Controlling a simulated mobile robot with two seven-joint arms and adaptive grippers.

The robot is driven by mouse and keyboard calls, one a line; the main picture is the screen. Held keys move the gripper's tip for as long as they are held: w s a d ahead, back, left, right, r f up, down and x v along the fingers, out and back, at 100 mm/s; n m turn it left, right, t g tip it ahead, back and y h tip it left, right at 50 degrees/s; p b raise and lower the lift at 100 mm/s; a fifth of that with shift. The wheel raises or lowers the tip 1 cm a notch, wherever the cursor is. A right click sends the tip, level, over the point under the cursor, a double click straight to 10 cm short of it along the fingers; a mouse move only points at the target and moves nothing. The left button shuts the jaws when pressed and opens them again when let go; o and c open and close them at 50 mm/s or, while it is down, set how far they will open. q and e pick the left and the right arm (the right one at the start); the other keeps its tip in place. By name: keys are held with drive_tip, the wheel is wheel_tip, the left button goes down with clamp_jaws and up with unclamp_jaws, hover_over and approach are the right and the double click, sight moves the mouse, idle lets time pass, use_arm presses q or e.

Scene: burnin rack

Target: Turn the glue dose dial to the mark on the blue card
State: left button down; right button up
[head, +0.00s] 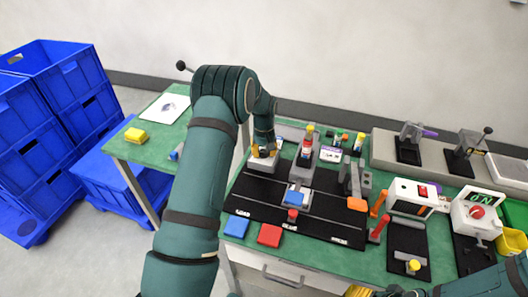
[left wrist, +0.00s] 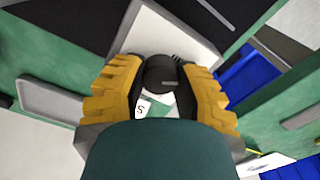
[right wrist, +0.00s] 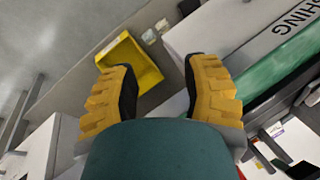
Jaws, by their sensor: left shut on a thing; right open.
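My left gripper (head: 264,150) is shut on a black round knob, the dial (left wrist: 160,75), with one yellow finger on each side of it. The dial sits on a pale box (head: 262,167) at the back left of the green bench. A white plate with a letter S and a green patch (left wrist: 155,108) shows just below the knob; the pointer and scale are mostly hidden. A small white-and-blue card (head: 330,154) stands right of the box; its print is too small to read. My right gripper (right wrist: 160,80) is open and empty, over the floor near a yellow bin.
Blue (head: 236,226) and red (head: 270,235) squares lie at the bench's front edge. The yellow bin (right wrist: 130,62) is below the right gripper.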

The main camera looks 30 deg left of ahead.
sight(264, 151)
use_arm(q)
drive_tip(key=c, duration=0.6)
unclamp_jaws()
drive_tip(key=shift+f, duration=0.1)
wheel_tip(264, 151, up, 12)
